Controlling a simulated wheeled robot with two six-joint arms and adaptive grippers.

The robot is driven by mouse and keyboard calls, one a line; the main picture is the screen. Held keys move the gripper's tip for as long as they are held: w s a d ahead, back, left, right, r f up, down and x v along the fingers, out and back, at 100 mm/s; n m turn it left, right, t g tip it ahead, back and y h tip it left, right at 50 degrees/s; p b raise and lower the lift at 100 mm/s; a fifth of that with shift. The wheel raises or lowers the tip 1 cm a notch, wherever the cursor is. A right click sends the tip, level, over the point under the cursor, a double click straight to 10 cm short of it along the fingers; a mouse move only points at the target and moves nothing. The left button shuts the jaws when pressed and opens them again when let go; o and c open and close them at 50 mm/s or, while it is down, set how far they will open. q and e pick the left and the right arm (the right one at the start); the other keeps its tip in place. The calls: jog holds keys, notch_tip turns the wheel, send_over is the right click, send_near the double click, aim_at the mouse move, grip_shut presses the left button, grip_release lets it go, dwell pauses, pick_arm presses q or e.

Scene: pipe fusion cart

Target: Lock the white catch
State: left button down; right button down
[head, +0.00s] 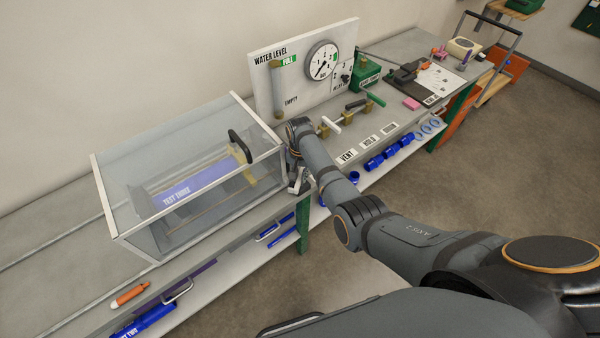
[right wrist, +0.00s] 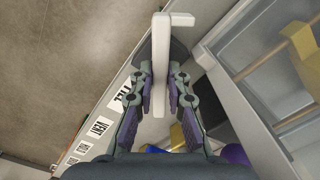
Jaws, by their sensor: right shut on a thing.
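The white catch (right wrist: 161,42) shows in the right wrist view as a long flat bar with a short arm bent to the right at its far end. My right gripper (right wrist: 160,82) has one finger on each side of the bar and is shut on it. In the head view my right gripper (head: 298,180) is at the right front corner of the clear test box (head: 150,250). My wrist hides most of the catch there. The box lid looks down, with a black handle (head: 240,146) on it. My left gripper is not in view.
A blue "TEST" piece (head: 190,188) lies inside the box. The water level panel (head: 300,75) with a gauge (head: 321,60) stands behind. White-handled (head: 332,124) and green-handled (head: 375,98) valves stand to the right on the bench. Blue fittings (head: 390,152) lie along the lower shelf.

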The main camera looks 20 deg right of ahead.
aim_at(300, 175)
jog(key=m, duration=0.2)
jog(key=shift+m+p, duration=0.35)
jog(key=shift+m, duration=2.25)
jog(key=c, duration=1.3)
grip_release()
jog(key=shift+r, duration=0.15)
notch_tip(300, 175, up, 12)
jog(key=shift+f, duration=0.15)
